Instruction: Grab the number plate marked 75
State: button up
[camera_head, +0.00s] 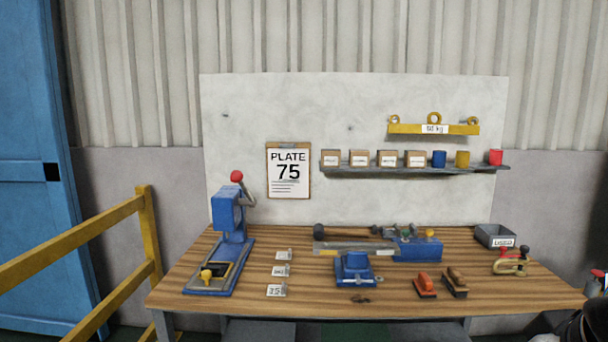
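Three small pale number plates stand in a column on the wooden workbench (200,297), left of its middle. The front plate (276,290) carries two digits that look like 75, but the print is too small to be sure. The middle plate (281,270) and back plate (284,255) carry marks I cannot read. A clipboard sheet (288,171) on the wall panel reads PLATE 75. My gripper is not seen; a dark rounded part at the lower right corner may belong to my arm.
A blue lever press (230,220) stands left of the plates and a blue block (354,268) to their right. A yellow railing (148,235) stands left of the bench.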

aim_at(280, 256)
jog(key=i+j+u, duration=0.1)
jog(key=i+u, duration=0.15)
jog(key=i, duration=0.15)
jog(key=i+u, duration=0.25)
jog(key=i, duration=0.2)
